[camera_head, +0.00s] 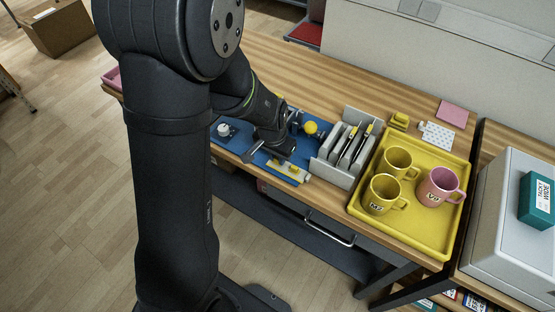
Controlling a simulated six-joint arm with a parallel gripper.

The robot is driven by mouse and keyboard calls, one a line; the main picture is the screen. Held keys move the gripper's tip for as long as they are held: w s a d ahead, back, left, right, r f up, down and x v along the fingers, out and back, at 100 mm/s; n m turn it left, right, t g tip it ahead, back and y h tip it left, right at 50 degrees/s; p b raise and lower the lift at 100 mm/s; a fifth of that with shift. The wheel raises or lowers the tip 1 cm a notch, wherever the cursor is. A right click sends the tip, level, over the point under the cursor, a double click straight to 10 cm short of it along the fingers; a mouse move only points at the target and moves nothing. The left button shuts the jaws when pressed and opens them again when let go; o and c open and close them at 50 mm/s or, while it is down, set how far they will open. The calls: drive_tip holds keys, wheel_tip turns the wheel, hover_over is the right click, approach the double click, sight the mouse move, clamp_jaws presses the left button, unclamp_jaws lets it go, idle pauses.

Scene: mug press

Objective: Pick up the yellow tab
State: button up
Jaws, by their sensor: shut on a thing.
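My gripper (272,152) reaches down over the blue press base (233,145) on the wooden bench. Its jaws are shut on the yellow tab (289,170), a small yellow and pale piece low at the front right of the blue base. The fingertips and the exact grip are too small and dark to make out. I cannot tell whether the tab is clear of the base. My arm hides part of the base.
Further right, a yellow tray (440,240) holds two yellow mugs (383,194) and a pink mug (438,187). A yellow block (399,120) and a dotted white card (437,134) lie behind it.

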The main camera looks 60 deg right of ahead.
drive_tip(key=shift+r, duration=0.45)
wheel_tip(320, 180, up, 3)
drive_tip(key=shift+r, duration=0.2)
drive_tip(key=s+a+r, duration=0.3)
drive_tip(key=s+r, duration=0.3)
drive_tip(key=s, duration=0.5)
drive_tip(key=shift+m, duration=0.8)
drive_tip(key=w+d+r, duration=0.1)
drive_tip(key=w+d, duration=0.3)
drive_tip(key=w, duration=0.3)
drive_tip(key=w+d+r, duration=0.2)
drive_tip(key=w+d, duration=0.3)
drive_tip(key=w, duration=0.3)
drive_tip(key=w+d+r, duration=0.2)
drive_tip(key=w+d, duration=0.2)
drive_tip(key=w, duration=0.3)
drive_tip(key=shift+w+d+r, duration=0.25)
drive_tip(key=shift+w, duration=0.1)
drive_tip(key=shift+f, duration=2.45)
drive_tip(key=shift+f, duration=0.45)
